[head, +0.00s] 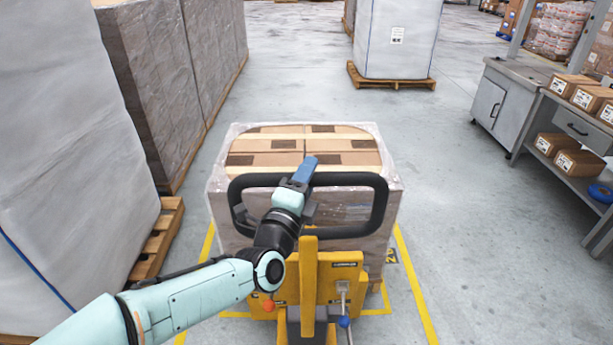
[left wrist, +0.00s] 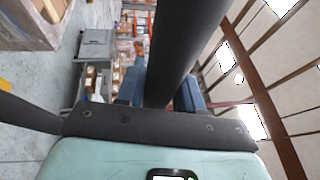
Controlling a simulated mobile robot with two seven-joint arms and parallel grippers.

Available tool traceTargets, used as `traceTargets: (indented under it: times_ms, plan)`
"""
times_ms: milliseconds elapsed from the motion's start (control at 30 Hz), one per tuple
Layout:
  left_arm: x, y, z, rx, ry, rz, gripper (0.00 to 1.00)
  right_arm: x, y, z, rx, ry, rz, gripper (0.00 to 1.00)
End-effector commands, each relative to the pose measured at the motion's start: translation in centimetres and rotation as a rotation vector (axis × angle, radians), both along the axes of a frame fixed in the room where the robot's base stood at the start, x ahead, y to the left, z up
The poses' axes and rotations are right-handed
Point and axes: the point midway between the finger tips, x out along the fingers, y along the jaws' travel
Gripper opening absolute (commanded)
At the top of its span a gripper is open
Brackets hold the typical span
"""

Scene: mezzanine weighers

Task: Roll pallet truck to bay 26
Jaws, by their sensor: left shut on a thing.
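The yellow pallet truck (head: 340,283) stands in front of me. Its black loop handle (head: 376,212) rises toward me. A plastic-wrapped load of brown cartons (head: 262,146) stands just beyond the handle, within yellow floor lines (head: 412,282). My left gripper (head: 304,172) is shut on the top bar of the handle, near its middle. In the left wrist view the black handle bar (left wrist: 184,45) passes between its blue fingers. My right gripper is in neither view.
Tall wrapped pallet loads (head: 75,140) line the left side. Another wrapped pallet load (head: 398,40) stands ahead, right of centre. A grey workbench (head: 540,78) with cartons stands at the right. Grey floor is clear ahead between them and along the right of the load.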

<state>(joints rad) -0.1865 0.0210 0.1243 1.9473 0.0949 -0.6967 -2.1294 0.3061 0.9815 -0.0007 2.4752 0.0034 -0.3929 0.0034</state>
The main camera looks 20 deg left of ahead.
Motion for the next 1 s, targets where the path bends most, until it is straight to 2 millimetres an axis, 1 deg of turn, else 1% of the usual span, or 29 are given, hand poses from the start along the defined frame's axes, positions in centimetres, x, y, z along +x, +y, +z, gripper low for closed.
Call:
traceTargets:
  times_ms: [33,167,200,233,500,633,767,1000]
  plan:
    - [-0.1,-0.2,0.9,-0.003,-0.021,-0.003,0.00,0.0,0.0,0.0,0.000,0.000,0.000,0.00]
    - [-0.1,-0.2,0.9,-0.003,-0.021,-0.003,0.00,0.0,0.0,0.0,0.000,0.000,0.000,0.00]
    - [-0.1,-0.2,0.9,-0.003,-0.021,-0.003,0.50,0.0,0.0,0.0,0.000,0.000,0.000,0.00]
    - [-0.1,-0.2,0.8,-0.003,-0.020,-0.003,0.57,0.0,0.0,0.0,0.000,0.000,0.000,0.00]
    - [-0.1,0.0,0.4,-0.002,-0.009,0.000,0.57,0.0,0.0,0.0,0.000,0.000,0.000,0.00]
    - [-0.8,0.1,0.2,-0.002,-0.007,0.000,0.57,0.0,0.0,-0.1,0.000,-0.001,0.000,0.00]
    - [-2.9,0.4,-0.2,-0.001,-0.009,0.001,0.57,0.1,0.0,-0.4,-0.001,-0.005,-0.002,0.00]
    - [-8.3,1.0,-1.2,-0.001,-0.012,0.001,0.57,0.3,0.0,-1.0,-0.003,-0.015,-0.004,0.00]
